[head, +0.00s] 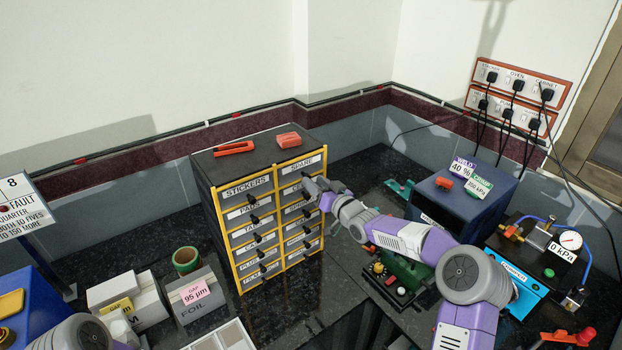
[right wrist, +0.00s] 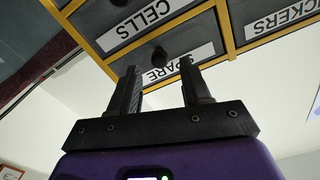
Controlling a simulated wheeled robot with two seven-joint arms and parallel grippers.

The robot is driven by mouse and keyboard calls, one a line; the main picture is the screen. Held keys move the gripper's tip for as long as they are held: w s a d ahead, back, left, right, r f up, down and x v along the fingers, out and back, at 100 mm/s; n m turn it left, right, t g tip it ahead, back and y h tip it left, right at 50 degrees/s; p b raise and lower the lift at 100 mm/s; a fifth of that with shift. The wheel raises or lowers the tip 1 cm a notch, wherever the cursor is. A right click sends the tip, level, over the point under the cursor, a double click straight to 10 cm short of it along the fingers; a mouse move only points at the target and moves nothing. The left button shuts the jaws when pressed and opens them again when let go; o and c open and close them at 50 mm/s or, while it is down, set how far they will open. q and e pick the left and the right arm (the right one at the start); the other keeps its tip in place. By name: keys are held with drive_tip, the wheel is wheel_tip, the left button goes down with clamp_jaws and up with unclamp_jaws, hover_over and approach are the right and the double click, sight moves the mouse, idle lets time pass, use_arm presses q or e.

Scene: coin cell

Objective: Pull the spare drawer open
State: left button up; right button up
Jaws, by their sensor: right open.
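The spare drawer (head: 300,164) is at the top of the right column of a grey cabinet with yellow frames. It looks shut. In the right wrist view its label (right wrist: 178,66) appears tilted, with its dark knob (right wrist: 160,56) just above the label. My right gripper (head: 313,186) is in front of the drawer. In the right wrist view the gripper (right wrist: 158,75) is open, and the knob appears between its two fingertips. I cannot tell how deep the knob sits between them. The hand partly hides the drawer knobs in the head view. My left gripper is out of view.
The stickers drawer (head: 246,187) is beside it and the cells drawer (right wrist: 137,20) adjoins it. Red items (head: 288,139) lie on the cabinet top. A blue welder box (head: 468,205) and a gauge unit (head: 560,250) stand to the right. Boxes (head: 195,295) stand at left.

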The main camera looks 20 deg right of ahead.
drive_tip(key=x, duration=0.2)
drive_tip(key=shift+w+a, duration=0.15)
drive_tip(key=shift+w, duration=0.2)
clamp_jaws()
